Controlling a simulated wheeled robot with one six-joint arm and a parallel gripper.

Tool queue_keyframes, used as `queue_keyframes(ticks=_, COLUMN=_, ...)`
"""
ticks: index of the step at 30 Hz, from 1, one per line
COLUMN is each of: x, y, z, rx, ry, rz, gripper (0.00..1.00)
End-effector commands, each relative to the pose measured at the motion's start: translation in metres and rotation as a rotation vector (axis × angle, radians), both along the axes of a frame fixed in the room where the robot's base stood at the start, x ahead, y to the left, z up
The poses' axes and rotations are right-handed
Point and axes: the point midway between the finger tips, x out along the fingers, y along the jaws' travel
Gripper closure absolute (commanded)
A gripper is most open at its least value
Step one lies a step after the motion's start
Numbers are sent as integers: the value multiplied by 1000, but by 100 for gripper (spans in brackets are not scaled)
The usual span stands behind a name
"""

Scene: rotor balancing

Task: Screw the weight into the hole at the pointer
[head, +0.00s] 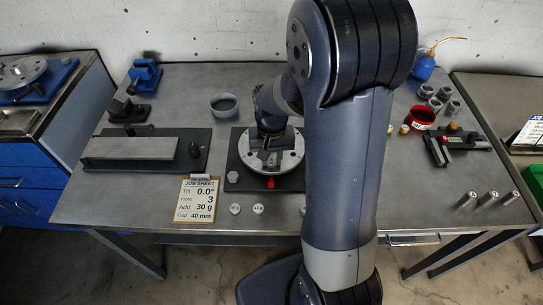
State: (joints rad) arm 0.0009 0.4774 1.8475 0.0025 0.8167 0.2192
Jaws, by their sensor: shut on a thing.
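The rotor (288,163), a round light metal disc, lies on a dark base plate (290,183) near the table's middle. The red pointer (270,183) is at the disc's front edge. My gripper (268,163) points down over the left-middle part of the disc, close to it and just behind the pointer. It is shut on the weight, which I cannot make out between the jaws. The hole at the pointer is too small or hidden to tell. The job sheet (198,199) reads tilt 0.0°, hole 3, add 30 g, gap 40 mm.
Two small discs, left (235,209) and right (258,209), lie at the table's front edge. A grey block (130,148) on a plate is left, a dark bowl (224,104) behind. A red cup (420,117) and several steel cylinders (426,91) stand right. My arm hides the middle right.

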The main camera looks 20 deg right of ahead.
Motion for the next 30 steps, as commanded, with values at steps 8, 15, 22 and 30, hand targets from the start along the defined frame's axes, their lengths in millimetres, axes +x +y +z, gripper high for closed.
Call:
queue_keyframes(ticks=8, x=0, y=0, z=-1, rx=0, ry=1, rz=-293, gripper=99)
queue_keyframes(ticks=15, x=0, y=0, z=-1, rx=0, ry=0, rz=-562, gripper=99)
queue_keyframes(ticks=22, x=0, y=0, z=-1, rx=0, ry=1, rz=-819, gripper=99)
queue_keyframes(ticks=30, x=0, y=0, z=-1, rx=0, ry=0, rz=-1122, gripper=99)
